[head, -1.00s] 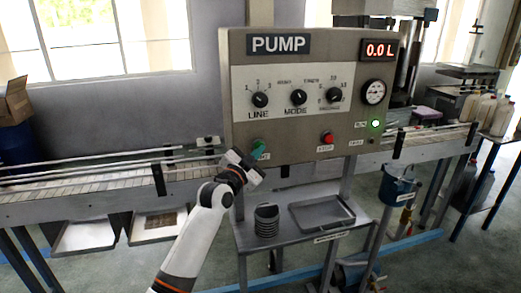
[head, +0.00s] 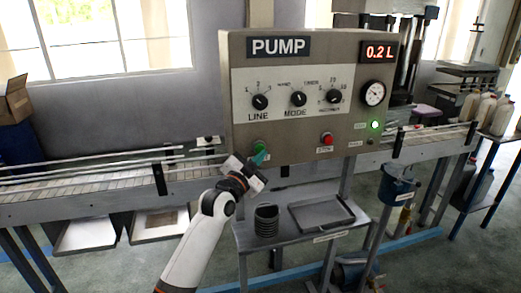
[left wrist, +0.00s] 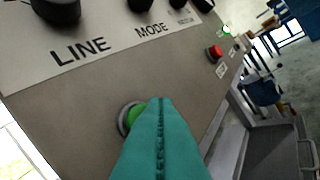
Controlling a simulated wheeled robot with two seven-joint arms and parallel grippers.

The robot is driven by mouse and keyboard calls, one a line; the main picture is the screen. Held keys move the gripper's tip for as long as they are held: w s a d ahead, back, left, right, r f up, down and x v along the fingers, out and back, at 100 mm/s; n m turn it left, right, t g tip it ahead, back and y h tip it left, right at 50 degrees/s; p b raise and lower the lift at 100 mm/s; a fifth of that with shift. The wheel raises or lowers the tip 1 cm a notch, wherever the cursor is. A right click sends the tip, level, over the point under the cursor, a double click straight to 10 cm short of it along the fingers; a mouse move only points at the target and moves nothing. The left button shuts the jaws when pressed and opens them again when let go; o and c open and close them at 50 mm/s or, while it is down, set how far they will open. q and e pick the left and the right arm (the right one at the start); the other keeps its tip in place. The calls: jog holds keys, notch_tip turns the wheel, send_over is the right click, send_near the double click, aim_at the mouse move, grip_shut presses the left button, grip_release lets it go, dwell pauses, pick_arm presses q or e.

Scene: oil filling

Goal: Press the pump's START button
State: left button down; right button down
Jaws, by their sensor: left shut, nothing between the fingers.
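The pump panel (head: 300,145) is a grey box with three knobs, a gauge and a display (head: 380,52) reading 0.2 L. The green START button (head: 260,145) is at its lower left; it also shows in the left wrist view (left wrist: 130,115), partly hidden behind the fingers. My left gripper (head: 262,159) has teal fingers, shut and empty, just below and in front of the button. In the left wrist view the fingertips (left wrist: 160,102) overlap the button's right edge; I cannot tell whether they touch it. My right gripper is not in view.
A red button (head: 327,139) is to the right on the panel, and a green lamp (head: 375,126) is lit. Below are a shelf with a tray (head: 321,214) and a dark ribbed cup (head: 266,220). A conveyor (head: 90,190) runs behind.

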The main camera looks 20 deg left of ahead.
pick_arm(q)
jog(key=s+d+p, duration=0.1)
jog(key=s, duration=0.1)
jog(key=s+d+p, duration=0.2)
jog(key=shift+s, duration=0.1)
jog(key=shift+a, duration=0.1)
dwell(0.7)
